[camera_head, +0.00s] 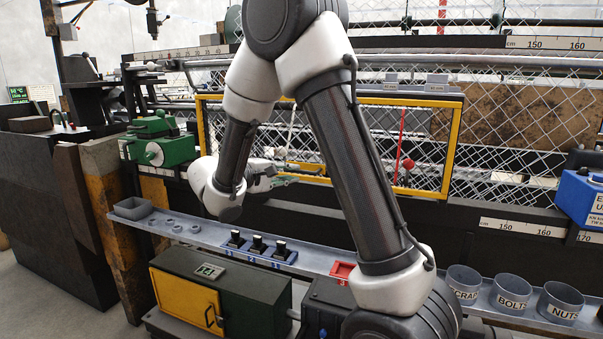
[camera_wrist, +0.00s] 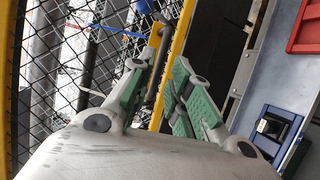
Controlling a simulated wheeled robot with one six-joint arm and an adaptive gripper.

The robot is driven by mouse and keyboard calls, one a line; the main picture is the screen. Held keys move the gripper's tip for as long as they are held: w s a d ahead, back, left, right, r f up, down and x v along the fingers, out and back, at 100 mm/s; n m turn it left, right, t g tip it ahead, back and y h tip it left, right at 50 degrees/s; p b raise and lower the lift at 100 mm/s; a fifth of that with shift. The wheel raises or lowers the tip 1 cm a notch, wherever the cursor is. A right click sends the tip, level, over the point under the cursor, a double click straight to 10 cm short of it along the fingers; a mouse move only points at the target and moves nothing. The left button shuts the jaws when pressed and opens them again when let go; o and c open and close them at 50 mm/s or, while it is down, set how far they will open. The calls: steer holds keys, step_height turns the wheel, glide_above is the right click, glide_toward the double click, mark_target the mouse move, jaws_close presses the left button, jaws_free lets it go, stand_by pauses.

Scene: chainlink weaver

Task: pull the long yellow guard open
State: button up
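The long yellow guard (camera_head: 452,150) is a rectangular frame standing upright across the front of the weaving machine; my arm hides part of it. In the wrist view its yellow bar (camera_wrist: 178,48) runs diagonally behind my fingers. A dark grey handle bar (camera_wrist: 159,70) is fixed along it. My gripper (camera_head: 284,178) is by the guard's lower edge in the head view. In the wrist view my gripper (camera_wrist: 160,68) has its green-padded fingers apart, with the handle bar between them in the picture. I see a gap beside the bar; contact is not clear.
A green machine part (camera_head: 155,143) stands left. A red-knobbed lever (camera_head: 407,163) shows within the guard.

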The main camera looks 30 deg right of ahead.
mark_target(300, 172)
steer(key=x, duration=0.6)
steer(key=shift+s, duration=0.1)
jaws_close()
